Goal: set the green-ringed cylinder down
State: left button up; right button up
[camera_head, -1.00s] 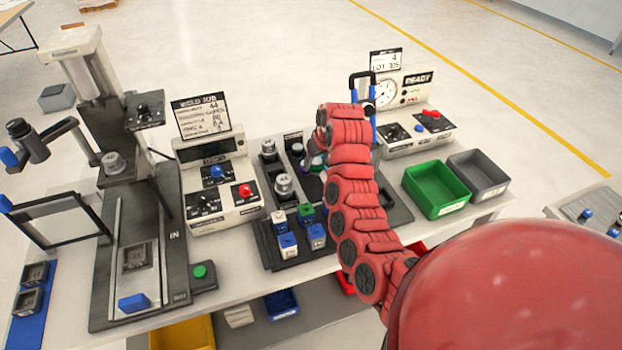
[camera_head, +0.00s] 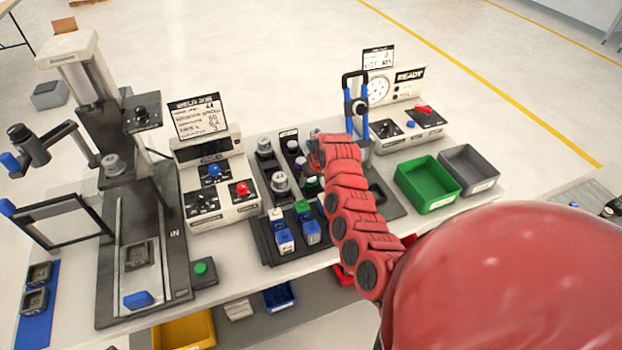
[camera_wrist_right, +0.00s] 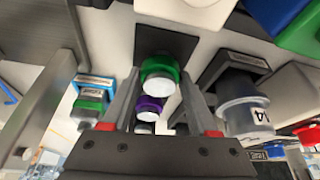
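The green-ringed cylinder (camera_wrist_right: 160,74) has a pale end face and a bright green band. In the right wrist view it sits between the fingertips of my right gripper (camera_wrist_right: 160,85), which appear closed on its sides. A dark square (camera_wrist_right: 166,42) lies behind it; I cannot tell whether the cylinder touches it. In the head view my right gripper (camera_head: 316,152) is over the dark racks at mid-table and my red arm hides much of it. A second green-banded part (camera_wrist_right: 90,101) stands outside the left finger. My left gripper is not in view.
A purple-ringed cylinder (camera_wrist_right: 150,104) shows between the fingers. A grey cylinder (camera_wrist_right: 246,115) stands close outside the right finger. Blue- and green-topped blocks (camera_head: 302,210) fill the front rack.

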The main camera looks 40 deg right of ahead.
jog(key=o, duration=0.4)
jog(key=shift+c, duration=0.2)
jog(key=shift+r, duration=0.25)
jog(key=shift+s+r, duration=0.15)
jog(key=shift+r, duration=0.35)
jog(key=b+v, duration=0.2)
jog(key=v, duration=0.9)
jog(key=shift+s+f, duration=0.15)
